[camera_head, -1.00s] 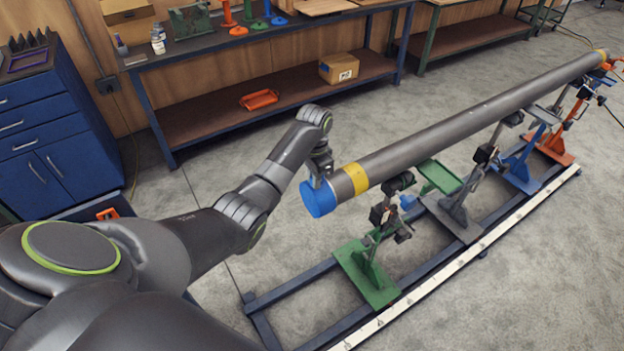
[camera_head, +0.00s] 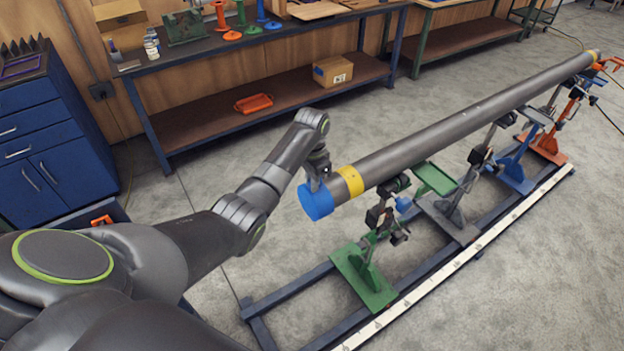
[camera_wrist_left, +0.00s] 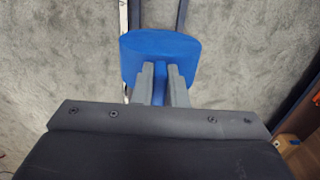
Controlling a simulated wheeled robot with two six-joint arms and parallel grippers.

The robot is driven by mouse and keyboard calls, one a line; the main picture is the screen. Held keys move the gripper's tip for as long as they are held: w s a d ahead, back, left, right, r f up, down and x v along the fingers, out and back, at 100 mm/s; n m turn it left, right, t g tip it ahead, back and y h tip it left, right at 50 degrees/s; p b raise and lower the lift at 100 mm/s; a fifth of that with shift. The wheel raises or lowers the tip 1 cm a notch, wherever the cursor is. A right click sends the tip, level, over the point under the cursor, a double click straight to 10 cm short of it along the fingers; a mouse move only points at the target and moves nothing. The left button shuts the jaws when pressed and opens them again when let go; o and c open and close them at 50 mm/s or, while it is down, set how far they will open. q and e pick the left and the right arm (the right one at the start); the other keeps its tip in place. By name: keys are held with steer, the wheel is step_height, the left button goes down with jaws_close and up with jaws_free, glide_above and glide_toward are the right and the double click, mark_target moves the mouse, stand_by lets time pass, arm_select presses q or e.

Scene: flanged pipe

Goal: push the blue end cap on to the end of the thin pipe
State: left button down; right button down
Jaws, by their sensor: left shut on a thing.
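The blue end cap (camera_head: 316,201) is at the near left end of the long grey pipe (camera_head: 440,131), just beyond the yellow band (camera_head: 352,181). A short dark stretch of pipe shows between band and cap. My left gripper (camera_head: 319,182) is at the cap from above and is shut on it. In the left wrist view the two fingers (camera_wrist_left: 163,82) grip the blue cap (camera_wrist_left: 136,50) at its near edge; the pipe is hidden there. Whether the cap is fully seated cannot be told. My right gripper is not in view.
The pipe rests on several stands, including a green one (camera_head: 364,280) and a blue one (camera_head: 516,172), on a floor frame (camera_head: 300,292). A workbench (camera_head: 270,48) and a blue cabinet (camera_head: 40,150) stand behind.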

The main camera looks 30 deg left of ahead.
mark_target(323, 182)
arm_select(q)
steer(key=shift+w+d, duration=0.2)
steer(key=shift+w, duration=0.2)
stand_by(0.5)
steer(key=shift+w+d+b, duration=0.15)
steer(key=shift+w+b, duration=0.15)
steer(key=shift+b, duration=0.15)
steer(key=shift+w+d, duration=0.15)
steer(key=shift+w, duration=0.05)
stand_by(0.7)
steer(key=shift+w+d, duration=0.2)
steer(key=shift+w, duration=0.15)
stand_by(0.3)
steer(key=shift+w+d+b, duration=0.15)
steer(key=shift+w+b, duration=0.1)
steer(key=shift+b, duration=0.15)
steer(key=shift+w+d, duration=0.1)
steer(key=shift+w, duration=0.05)
stand_by(0.3)
